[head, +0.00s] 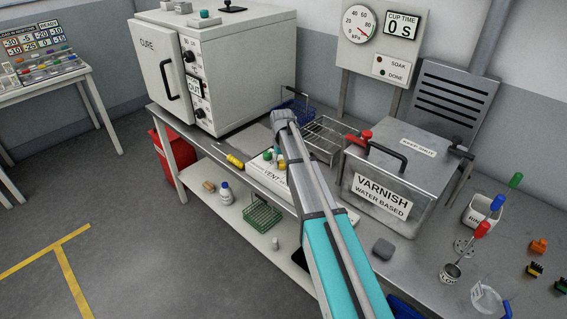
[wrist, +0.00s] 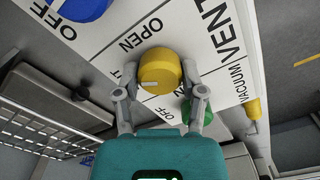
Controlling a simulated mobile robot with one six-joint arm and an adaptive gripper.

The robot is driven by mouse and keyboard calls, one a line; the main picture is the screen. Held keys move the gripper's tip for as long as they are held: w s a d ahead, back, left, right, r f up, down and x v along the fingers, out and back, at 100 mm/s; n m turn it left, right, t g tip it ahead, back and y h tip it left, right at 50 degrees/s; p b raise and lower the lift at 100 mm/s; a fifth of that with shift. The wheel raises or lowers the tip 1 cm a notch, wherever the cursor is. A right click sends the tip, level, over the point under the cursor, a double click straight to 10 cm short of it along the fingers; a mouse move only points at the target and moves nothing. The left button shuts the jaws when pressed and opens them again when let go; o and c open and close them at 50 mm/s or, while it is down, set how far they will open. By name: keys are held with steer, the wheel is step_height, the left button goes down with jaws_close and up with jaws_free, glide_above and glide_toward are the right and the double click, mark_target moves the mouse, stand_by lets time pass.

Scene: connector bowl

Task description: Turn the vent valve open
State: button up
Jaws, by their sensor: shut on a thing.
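A yellow round knob (wrist: 159,66), the vent valve as far as the lettering shows, stands on a white panel beside the words OPEN and VENT in the wrist view. A white mark shows on the knob's side nearest my wrist; the word OPEN lies on its far left side. My gripper (wrist: 158,74) is shut on this knob, one finger on each side. In the head view my arm hides the gripper's fingers and part of the white panel (head: 258,166).
A green knob (wrist: 196,108) sits close to the right finger, and a yellow part (wrist: 253,109) is near the word VACUUM. A blue knob (wrist: 82,8) is at the upper left. A wire rack (head: 325,135) and the varnish tank (head: 400,170) stand right of my arm; the cure oven (head: 215,65) is behind.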

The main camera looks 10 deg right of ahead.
steer(key=m, duration=0.6)
steer(key=shift+w+m, duration=0.1)
steer(key=shift+m, duration=0.2)
steer(key=m, duration=0.5)
stand_by(0.4)
steer(key=o, duration=1.1)
steer(key=shift+o, duration=0.2)
